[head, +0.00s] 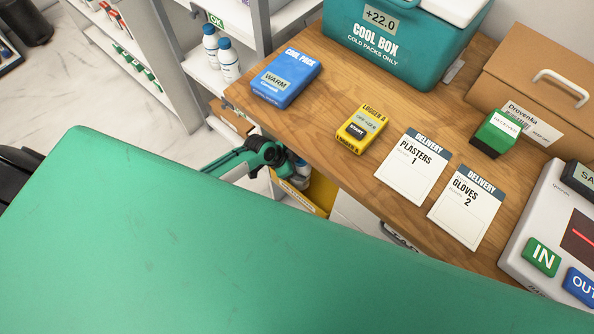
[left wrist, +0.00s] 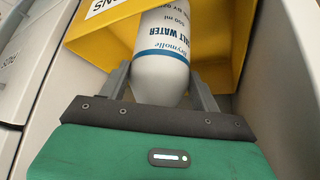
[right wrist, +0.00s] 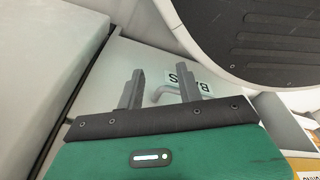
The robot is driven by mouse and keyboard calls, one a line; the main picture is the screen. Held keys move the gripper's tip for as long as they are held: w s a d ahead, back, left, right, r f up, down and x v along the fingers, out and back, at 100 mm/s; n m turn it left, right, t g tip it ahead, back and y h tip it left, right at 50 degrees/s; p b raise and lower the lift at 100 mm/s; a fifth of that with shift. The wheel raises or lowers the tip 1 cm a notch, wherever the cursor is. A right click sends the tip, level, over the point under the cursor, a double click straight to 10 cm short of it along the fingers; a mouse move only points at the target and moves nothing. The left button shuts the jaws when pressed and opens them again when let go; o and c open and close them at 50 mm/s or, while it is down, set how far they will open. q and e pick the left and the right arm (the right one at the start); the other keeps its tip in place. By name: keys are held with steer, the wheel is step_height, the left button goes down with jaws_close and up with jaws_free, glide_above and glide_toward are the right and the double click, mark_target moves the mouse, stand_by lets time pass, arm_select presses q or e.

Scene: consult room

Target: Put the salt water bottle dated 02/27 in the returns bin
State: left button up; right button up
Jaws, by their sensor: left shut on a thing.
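A white salt water bottle (left wrist: 162,62) with a blue-lettered label is held between the fingers of my left gripper (left wrist: 162,88). It lies partly inside the opening of the yellow returns bin (left wrist: 229,60), whose white label is cut off. No date on the bottle can be read. In the head view my left gripper (head: 272,158) is beside the yellow bin (head: 320,192), below the wooden counter's edge, and the bottle is mostly hidden. Two more white bottles with blue caps (head: 228,62) stand on the shelf at upper left. My right gripper (right wrist: 160,88) is open and empty.
A large green surface (head: 150,240) fills the head view's lower left. The wooden counter (head: 340,75) holds a blue cool pack (head: 286,80), a yellow logger (head: 361,130), delivery cards and a teal cool box (head: 400,40). A drawer handle (right wrist: 172,92) is near my right fingers.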

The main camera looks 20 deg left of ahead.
arm_select(q)
steer(key=f, duration=0.4)
steer(key=shift+w, duration=0.2)
steer(key=shift+d, duration=0.1)
steer(key=shift+f, duration=0.15)
arm_select(e)
steer(key=shift+s+a, duration=0.25)
arm_select(q)
steer(key=o, duration=1.4)
arm_select(e)
steer(key=shift+w+r, duration=0.45)
steer(key=shift+w, duration=0.25)
